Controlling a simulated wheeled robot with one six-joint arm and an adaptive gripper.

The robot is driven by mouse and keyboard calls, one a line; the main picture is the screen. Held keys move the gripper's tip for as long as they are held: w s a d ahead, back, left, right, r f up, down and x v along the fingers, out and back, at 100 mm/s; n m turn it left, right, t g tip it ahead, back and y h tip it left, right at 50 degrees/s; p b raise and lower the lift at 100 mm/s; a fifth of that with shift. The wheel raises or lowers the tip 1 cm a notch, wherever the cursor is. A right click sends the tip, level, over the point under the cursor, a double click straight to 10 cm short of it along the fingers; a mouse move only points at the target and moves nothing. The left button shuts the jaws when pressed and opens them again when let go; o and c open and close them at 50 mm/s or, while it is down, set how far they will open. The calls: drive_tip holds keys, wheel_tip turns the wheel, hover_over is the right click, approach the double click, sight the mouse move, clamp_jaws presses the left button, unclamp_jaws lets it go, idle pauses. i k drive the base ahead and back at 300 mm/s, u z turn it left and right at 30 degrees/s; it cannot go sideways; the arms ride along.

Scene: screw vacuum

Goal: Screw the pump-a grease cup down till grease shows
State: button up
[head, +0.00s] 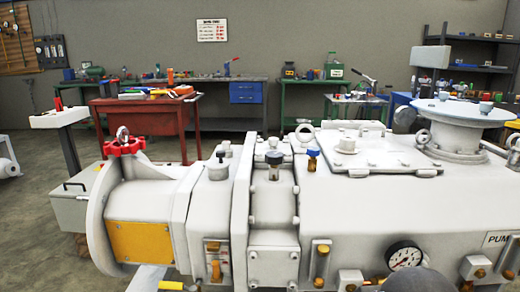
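The white pump (375,210) fills the lower middle and right, with a plate reading "PUM" (497,240) cut off at the right edge. I cannot tell for sure which fitting is the grease cup. A small brass fitting with a blue cap (313,158) stands upright on top of the pump. A grey-capped fitting (274,163) stands to its left. Several brass fittings sit low on the front, one of them at the left (215,264). No grease can be made out. My gripper is not in view.
A dark rounded shape (408,281) at the bottom edge is unclear.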

sight(273, 158)
drive_tip(key=z, duration=1.45)
drive_tip(key=k, duration=0.75)
drive_tip(key=u, duration=1.35)
drive_tip(key=i, duration=0.5)
drive_tip(key=u, duration=0.05)
